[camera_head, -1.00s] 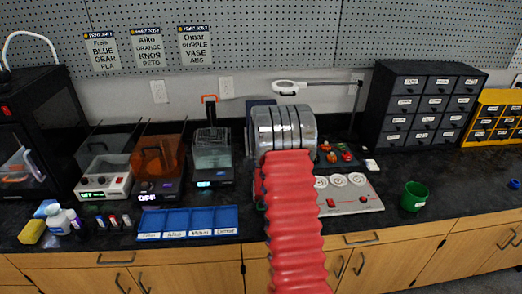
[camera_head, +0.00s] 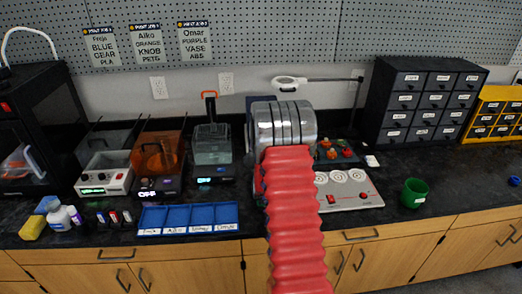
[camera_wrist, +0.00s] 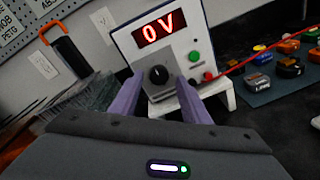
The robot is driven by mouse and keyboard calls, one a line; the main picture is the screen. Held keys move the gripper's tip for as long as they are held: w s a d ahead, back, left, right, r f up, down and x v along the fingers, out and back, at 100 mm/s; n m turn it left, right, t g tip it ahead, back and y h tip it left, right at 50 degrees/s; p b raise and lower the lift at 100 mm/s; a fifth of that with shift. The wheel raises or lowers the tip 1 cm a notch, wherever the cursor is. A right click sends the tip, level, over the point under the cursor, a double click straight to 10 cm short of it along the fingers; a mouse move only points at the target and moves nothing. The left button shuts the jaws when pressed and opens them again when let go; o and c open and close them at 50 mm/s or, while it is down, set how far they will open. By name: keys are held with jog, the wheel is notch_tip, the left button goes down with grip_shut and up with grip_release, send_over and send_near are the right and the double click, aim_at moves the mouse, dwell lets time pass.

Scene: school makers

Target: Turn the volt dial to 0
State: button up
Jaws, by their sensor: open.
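The volt dial (camera_wrist: 158,75) is a black knob on the grey front panel of a white power supply (camera_wrist: 125,42) in the wrist view. The red display (camera_wrist: 158,27) above it reads 0 V. My gripper (camera_wrist: 158,92) has two purple fingers apart, one on each side below the dial. They are open and hold nothing; whether a fingertip touches the panel I cannot tell. A green button (camera_wrist: 194,57) and a red terminal with a red lead (camera_wrist: 208,77) are right of the dial. In the head view my red sleeved arm (camera_head: 290,210) hides the dial and gripper.
A blue sorting tray (camera_head: 188,228) lies left of my arm. A panel with three white dials (camera_head: 345,190) and a green cup (camera_head: 414,193) stand to the right. Small coloured parts lie on a dark mat (camera_wrist: 275,84) right of the supply. Dark drawers (camera_head: 420,105) stand behind.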

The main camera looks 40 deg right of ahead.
jog(key=shift+s, duration=0.1)
jog(key=v, duration=1.3)
jog(key=shift+s+a, duration=0.2)
jog(key=shift+s, duration=0.05)
jog(key=a+r+m+g+y, duration=0.1)
jog(key=a+r+m+y, duration=0.35)
jog(key=a, duration=0.55)
jog(key=a+r+m+g+y, duration=0.25)
jog(key=a+r+m, duration=0.35)
jog(key=a, duration=0.4)
jog(key=s+a+r+m+g+y, duration=0.1)
jog(key=s+a+m, duration=0.4)
jog(key=s, duration=0.7)
jog(key=s+a+r+m+g+y, duration=0.2)
jog(key=s+a+m, duration=0.4)
jog(key=s+a, duration=0.4)
jog(key=shift+s+r+g, duration=0.85)
jog(key=shift+s+r, duration=0.05)
jog(key=shift+r, duration=0.1)
jog(key=shift+a+m, duration=0.1)
jog(key=shift+m, duration=0.15)
